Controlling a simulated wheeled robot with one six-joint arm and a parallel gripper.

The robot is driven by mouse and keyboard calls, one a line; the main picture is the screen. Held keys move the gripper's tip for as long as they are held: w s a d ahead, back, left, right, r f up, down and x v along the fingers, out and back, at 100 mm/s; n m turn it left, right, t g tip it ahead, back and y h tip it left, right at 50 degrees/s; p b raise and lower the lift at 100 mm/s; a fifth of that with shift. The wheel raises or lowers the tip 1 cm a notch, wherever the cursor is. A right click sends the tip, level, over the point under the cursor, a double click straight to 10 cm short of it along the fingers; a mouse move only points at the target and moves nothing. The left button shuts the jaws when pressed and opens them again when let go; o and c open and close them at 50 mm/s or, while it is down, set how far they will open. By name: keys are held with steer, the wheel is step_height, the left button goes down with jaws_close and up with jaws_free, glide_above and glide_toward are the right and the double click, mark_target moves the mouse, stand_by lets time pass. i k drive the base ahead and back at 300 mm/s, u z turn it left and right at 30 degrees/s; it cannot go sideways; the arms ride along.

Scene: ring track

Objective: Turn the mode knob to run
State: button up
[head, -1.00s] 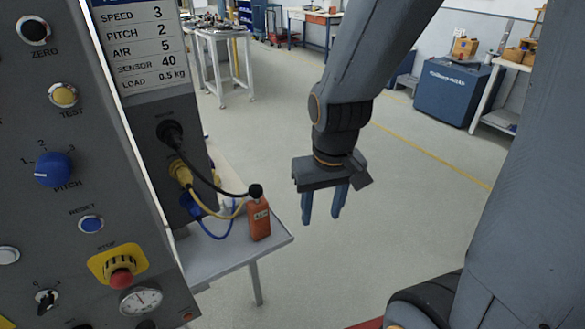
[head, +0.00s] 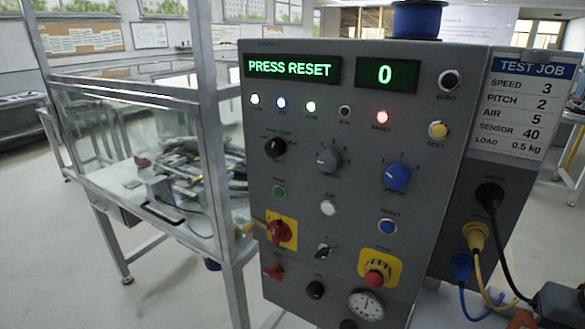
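The grey control panel (head: 346,100) fills the middle of the head view. A black knob (head: 275,147) at its upper left has small labels above it that are too small to read, so I cannot confirm it as the mode knob or tell its setting. A grey knob (head: 328,159) and a blue PITCH knob (head: 397,176) are to its right. The green display (head: 290,68) reads PRESS RESET. A blue RESET button (head: 387,227) is below the PITCH knob. My gripper is not in view.
A red stop button (head: 374,278) on yellow and a red switch (head: 280,231) stick out lower down. A clear-walled frame (head: 208,130) stands left of the panel. Cables (head: 480,265) hang at the right. A dark shape at the lower right edge is unclear. Open floor lies farther left.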

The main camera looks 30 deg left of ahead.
mark_target(275, 147)
steer(key=u, duration=1.35)
steer(key=k, duration=0.5)
steer(key=z, duration=0.05)
steer(key=i, duration=0.5)
steer(key=u, duration=0.05)
